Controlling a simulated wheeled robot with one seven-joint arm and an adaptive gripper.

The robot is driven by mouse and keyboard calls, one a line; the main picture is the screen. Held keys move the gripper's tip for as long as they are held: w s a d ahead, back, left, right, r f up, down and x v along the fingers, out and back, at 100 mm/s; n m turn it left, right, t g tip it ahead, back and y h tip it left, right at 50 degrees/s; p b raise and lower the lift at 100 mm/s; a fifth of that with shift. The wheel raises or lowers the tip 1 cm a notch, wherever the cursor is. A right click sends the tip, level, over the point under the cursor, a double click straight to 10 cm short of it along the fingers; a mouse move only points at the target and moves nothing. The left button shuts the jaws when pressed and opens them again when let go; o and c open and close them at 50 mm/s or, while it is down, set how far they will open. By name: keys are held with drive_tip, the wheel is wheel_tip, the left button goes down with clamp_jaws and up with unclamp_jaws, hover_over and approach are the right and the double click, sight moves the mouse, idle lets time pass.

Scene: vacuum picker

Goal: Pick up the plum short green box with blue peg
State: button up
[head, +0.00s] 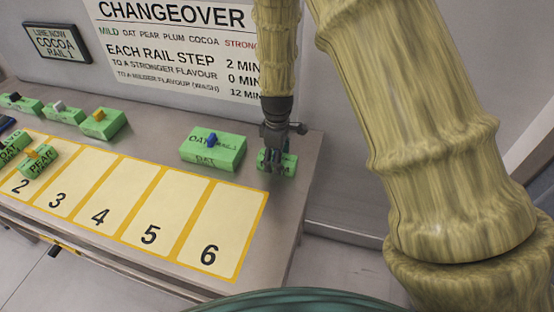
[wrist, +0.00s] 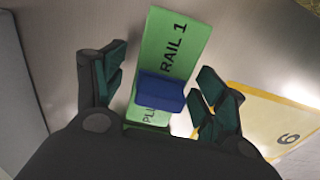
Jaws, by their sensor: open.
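The plum short green box (wrist: 178,45) lies between the two fingers of my gripper (wrist: 162,88) in the wrist view, with a blue peg (wrist: 161,92) on top. Its label shows "PL" and "RAIL 1"; part of the label is hidden by the peg. My gripper is open, with a gap visible between each finger and the peg. In the head view my gripper (head: 277,148) points down over this box (head: 289,166), which is mostly hidden beneath it, on the right end of the table.
A larger green oat box (head: 206,158) with a blue peg stands just left of my gripper. Green boxes with other pegs, including a pear box (head: 34,168), stand at the left. Numbered yellow slots (head: 222,228) line the table front; slots 3 to 6 look empty. A wall rises behind.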

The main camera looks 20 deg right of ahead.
drive_tip(key=shift+f, duration=0.6)
drive_tip(key=c, duration=1.2)
drive_tip(key=shift+o, duration=0.2)
drive_tip(key=shift+r, duration=0.1)
